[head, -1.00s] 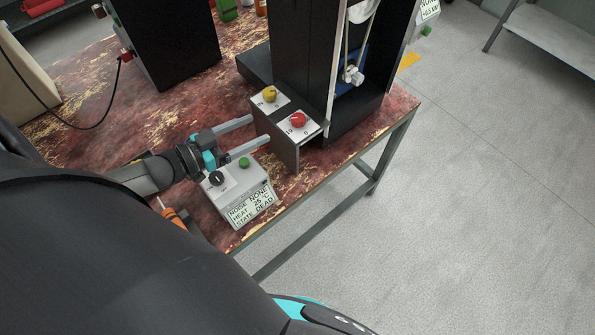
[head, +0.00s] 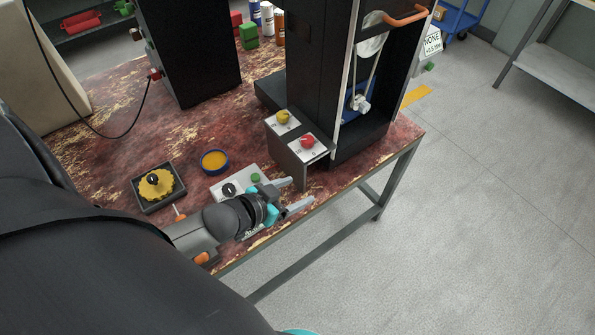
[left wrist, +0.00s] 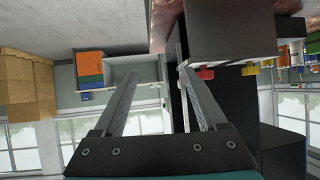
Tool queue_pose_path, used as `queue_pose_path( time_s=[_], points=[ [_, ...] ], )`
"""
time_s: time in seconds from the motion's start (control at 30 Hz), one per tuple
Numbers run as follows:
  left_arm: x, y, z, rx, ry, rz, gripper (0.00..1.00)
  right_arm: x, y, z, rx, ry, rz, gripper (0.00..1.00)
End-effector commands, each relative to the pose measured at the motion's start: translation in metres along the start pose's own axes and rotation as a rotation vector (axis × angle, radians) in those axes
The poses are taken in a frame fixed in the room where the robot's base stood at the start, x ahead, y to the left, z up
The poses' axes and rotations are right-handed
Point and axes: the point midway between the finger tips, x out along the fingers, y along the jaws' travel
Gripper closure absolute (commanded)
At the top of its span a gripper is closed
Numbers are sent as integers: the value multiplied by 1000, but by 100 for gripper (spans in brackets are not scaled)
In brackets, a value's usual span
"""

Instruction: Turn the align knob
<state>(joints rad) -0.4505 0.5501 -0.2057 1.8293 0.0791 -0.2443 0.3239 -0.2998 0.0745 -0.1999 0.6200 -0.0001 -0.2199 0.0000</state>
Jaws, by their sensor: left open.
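A red knob (head: 307,141) and a yellow knob (head: 283,117) sit on pale dial plates on top of a small dark box (head: 286,153) beside the tall black machine. I cannot read which one is labelled align. My left gripper (head: 301,191) is open and empty, low in front of the box near the table's front edge, apart from both knobs. In the left wrist view the open fingers (left wrist: 154,70) frame nothing; the red knob (left wrist: 206,73) and yellow knob (left wrist: 249,70) show beyond the right finger. My right gripper is not in view.
A grey control box (head: 232,184) with a black knob and green button is partly hidden behind my left arm. A blue-rimmed dish (head: 214,161) and a black tray with a yellow gear (head: 157,185) stand left. The tall black machine (head: 318,75) rises behind the knobs.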

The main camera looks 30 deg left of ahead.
Motion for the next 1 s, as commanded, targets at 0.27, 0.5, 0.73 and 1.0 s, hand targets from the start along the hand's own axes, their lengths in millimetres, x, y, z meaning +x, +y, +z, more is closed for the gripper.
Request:
queue_pose_path(
  time_s=[0.27,0.5,0.73,1.0],
  points=[
    [-5,17,9,-7,-115,-36,26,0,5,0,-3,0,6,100],
    [-9,22,14,-8,-164,-47,26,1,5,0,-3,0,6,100],
    [-9,22,14,-7,-169,-48,26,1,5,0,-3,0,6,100],
    [0,1,8,-38,-140,-113,26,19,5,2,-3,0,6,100]
  ],
)
